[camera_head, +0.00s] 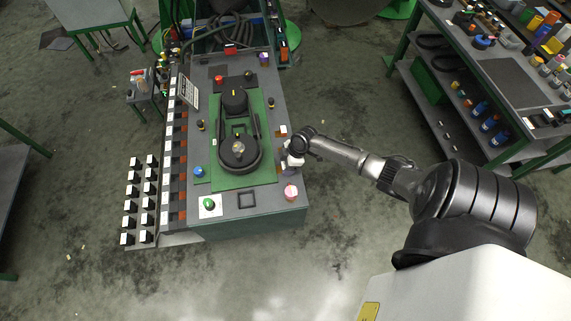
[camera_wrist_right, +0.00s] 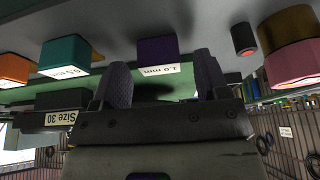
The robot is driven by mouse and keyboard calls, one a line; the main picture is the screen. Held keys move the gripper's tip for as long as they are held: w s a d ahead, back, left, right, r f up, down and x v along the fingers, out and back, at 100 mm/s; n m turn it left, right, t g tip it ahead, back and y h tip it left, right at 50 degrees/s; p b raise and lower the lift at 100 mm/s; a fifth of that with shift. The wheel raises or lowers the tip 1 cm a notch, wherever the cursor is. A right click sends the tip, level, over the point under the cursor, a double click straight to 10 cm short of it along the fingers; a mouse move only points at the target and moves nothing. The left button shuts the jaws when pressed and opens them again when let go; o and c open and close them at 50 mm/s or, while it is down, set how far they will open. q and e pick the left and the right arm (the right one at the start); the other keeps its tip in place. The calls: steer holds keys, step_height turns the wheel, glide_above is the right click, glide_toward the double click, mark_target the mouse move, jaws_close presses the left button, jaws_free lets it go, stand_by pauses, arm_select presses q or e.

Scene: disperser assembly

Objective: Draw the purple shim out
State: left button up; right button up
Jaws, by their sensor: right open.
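The purple shim (camera_wrist_right: 157,51) shows in the right wrist view as a small block with a white "1.0 mm" label. My right gripper (camera_wrist_right: 161,75) is open, with one finger on each side of the shim in the picture. A visible gap separates each finger from it, and I cannot tell how deep it sits between them. In the head view my right gripper (camera_head: 291,158) is low at the right edge of the machine bench (camera_head: 235,210). I cannot pick out the shim there. My left gripper is out of view.
In the wrist view a teal block (camera_wrist_right: 65,50) and an orange block (camera_wrist_right: 14,66) stand to the left. A pink-and-brown piece (camera_wrist_right: 292,52) is at the right. In the head view a green plate (camera_head: 218,170) with a belt drive lies left of my gripper.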

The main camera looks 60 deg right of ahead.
steer(key=shift+w+a+f, duration=0.1)
steer(key=shift+f, duration=0.25)
steer(key=shift+c, duration=0.5)
